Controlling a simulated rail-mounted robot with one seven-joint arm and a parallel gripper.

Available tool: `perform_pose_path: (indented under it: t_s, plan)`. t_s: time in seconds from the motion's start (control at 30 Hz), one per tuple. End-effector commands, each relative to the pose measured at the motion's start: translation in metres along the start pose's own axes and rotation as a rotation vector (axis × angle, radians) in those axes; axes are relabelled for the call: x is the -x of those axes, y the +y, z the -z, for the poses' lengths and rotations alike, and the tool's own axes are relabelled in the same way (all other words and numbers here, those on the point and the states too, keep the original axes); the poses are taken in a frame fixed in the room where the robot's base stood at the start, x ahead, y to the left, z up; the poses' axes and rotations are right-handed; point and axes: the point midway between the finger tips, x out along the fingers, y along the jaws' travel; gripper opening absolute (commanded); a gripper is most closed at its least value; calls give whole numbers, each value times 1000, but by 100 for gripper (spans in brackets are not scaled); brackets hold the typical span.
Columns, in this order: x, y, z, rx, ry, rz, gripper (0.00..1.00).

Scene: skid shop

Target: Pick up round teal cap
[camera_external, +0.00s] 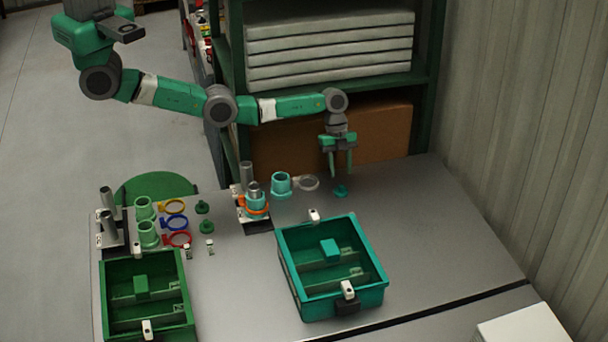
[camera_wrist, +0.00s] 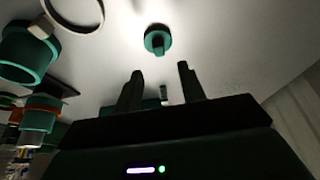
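The round teal cap (camera_external: 341,191) lies on the grey table under my gripper, apart from other parts. In the wrist view the cap (camera_wrist: 157,40) is a small teal disc with a darker raised bar across it, beyond the fingertips. My gripper (camera_external: 342,175) points down above the cap. Its two fingers are spread with nothing between them; in the wrist view the gap between the fingertips (camera_wrist: 160,72) shows clearly. I cannot tell the exact height of the fingertips over the cap.
Left of the cap are a white ring clamp (camera_external: 308,183), a teal cylinder (camera_external: 281,184) and a fixture holding pipes (camera_external: 256,205). A teal bin (camera_external: 372,300) stands in front, a green bin (camera_external: 183,318) at left. A shelf (camera_external: 436,120) rises behind. The table right of the cap is clear.

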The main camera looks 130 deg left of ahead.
Motion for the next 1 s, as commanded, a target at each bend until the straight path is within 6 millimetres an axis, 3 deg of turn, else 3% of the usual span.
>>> perform_pose_path:
  t_s: [0.07, 0.3, 0.6, 0.63, 0.83, 1.0]
  plan:
    - [-3, 0, -1, 0, 0, 2, 40]
    - [-46, 0, -13, 0, 0, 1, 40]
    - [-51, 0, -11, 1, -1, 3, 40]
    - [-51, 0, -11, 1, -1, 3, 38]
    - [-51, 0, -11, 1, -1, 3, 0]
    - [-51, 0, -11, 1, -1, 3, 0]
